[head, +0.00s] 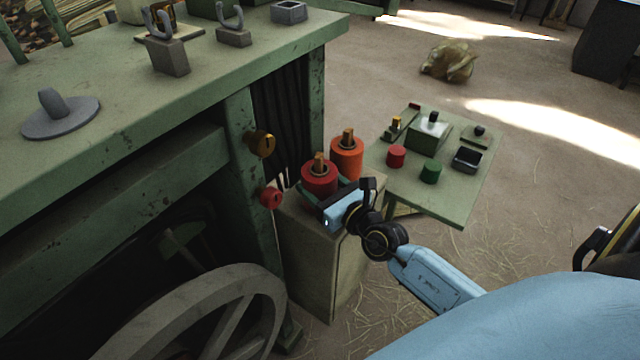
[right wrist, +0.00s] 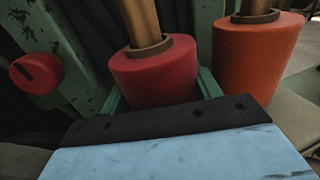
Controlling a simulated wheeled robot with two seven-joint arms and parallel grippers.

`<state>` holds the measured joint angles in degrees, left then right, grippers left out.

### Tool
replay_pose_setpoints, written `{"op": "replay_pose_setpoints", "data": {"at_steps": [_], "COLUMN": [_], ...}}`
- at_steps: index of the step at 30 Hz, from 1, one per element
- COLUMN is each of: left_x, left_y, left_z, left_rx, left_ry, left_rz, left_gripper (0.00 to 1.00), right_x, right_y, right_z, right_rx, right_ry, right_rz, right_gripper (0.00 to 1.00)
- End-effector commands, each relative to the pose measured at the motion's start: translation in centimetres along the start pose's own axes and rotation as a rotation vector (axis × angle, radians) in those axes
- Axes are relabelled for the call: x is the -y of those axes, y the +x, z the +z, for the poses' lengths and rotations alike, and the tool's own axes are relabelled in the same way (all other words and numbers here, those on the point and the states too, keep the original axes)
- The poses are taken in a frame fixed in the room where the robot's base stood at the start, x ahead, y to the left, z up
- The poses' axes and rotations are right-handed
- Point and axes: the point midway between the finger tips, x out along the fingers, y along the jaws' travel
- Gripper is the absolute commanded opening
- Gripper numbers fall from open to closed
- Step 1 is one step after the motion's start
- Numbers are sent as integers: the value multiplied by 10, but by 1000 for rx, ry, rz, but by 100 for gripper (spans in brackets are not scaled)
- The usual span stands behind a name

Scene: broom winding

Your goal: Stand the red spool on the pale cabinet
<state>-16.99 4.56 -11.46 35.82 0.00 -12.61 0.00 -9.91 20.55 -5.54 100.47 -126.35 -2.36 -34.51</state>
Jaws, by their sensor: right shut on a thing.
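The red spool (head: 320,178) is upright at the top of the pale cabinet (head: 306,250), with a brown wooden core sticking up. My right gripper (head: 322,190) is shut on the red spool from the near side. In the right wrist view, its green fingers lie on both sides of the red spool (right wrist: 155,75). The spool's lower edge is hidden behind the gripper, so I cannot tell whether it touches the cabinet top. An orange spool (head: 347,158) stands upright close beside it, to the right; it also shows in the right wrist view (right wrist: 255,60). My left gripper is not in view.
The green workbench (head: 120,110) stands directly left of the cabinet, with a red knob (head: 270,197) and a brass-coloured knob (head: 261,143) on its post. A wheel (head: 200,315) leans in front. A low green table (head: 455,200) with small items stands to the right.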

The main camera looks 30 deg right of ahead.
Motion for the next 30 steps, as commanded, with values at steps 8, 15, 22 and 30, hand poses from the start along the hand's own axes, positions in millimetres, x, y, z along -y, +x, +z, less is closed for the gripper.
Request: {"op": "replay_pose_setpoints", "data": {"at_steps": [8, 15, 22, 30], "left_x": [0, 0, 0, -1], "left_y": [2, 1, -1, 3], "left_z": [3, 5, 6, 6], "left_rx": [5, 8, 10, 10], "left_ry": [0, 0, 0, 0], "left_rz": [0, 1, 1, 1], "left_gripper": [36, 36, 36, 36], "right_x": [0, 0, 0, 0], "right_y": [0, 0, -16, -70], "right_z": [-2, -2, 0, -1], "right_rx": [-1, -1, -4, -5], "right_ry": [0, 0, 0, -1], "right_rz": [0, 0, 2, 2], "right_gripper": [85, 85, 85, 85]}}
